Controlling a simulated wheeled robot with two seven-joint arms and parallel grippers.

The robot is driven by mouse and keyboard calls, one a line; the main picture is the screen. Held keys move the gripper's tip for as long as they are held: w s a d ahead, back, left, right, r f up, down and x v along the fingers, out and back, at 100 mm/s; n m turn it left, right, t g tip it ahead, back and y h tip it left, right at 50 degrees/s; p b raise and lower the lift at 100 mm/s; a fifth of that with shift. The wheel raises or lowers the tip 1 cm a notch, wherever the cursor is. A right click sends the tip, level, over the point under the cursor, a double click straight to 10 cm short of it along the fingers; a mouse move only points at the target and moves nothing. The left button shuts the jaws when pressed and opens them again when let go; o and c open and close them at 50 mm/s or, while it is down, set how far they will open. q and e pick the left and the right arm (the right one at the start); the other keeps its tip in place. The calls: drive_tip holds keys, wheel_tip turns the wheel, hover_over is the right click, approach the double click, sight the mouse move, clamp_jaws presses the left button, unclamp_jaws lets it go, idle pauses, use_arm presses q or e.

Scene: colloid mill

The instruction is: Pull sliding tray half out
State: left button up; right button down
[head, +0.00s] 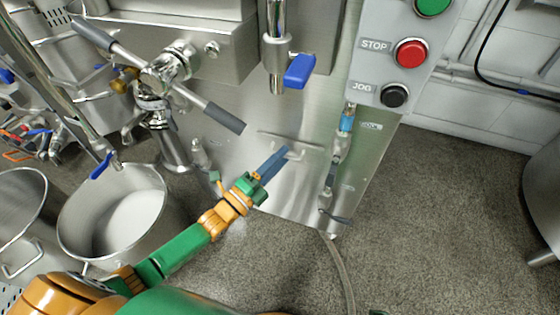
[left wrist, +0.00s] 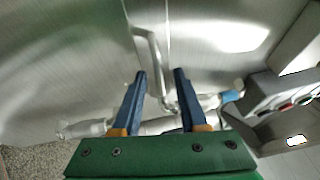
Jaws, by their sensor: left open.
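The sliding tray's front edge (head: 305,143) shows as a thin line on the steel machine front in the head view, with a small metal handle (head: 294,153) below it. In the left wrist view the handle (left wrist: 154,52) is a bent bar running from above the fingertips down between them. My left gripper (head: 281,152) is at the handle, partly covering it. It also shows in the left wrist view (left wrist: 160,73), with its two blue fingers apart. I cannot tell whether the fingers touch the handle. My right gripper is not in view.
A control box with a red STOP button (head: 410,53) is at upper right. A blue-handled valve (head: 299,71) hangs above the tray, and a long grey lever (head: 211,117) is at left. A steel pot (head: 72,248) stands at lower left.

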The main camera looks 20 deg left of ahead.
use_arm(q)
clamp_jaws()
idle(1.4)
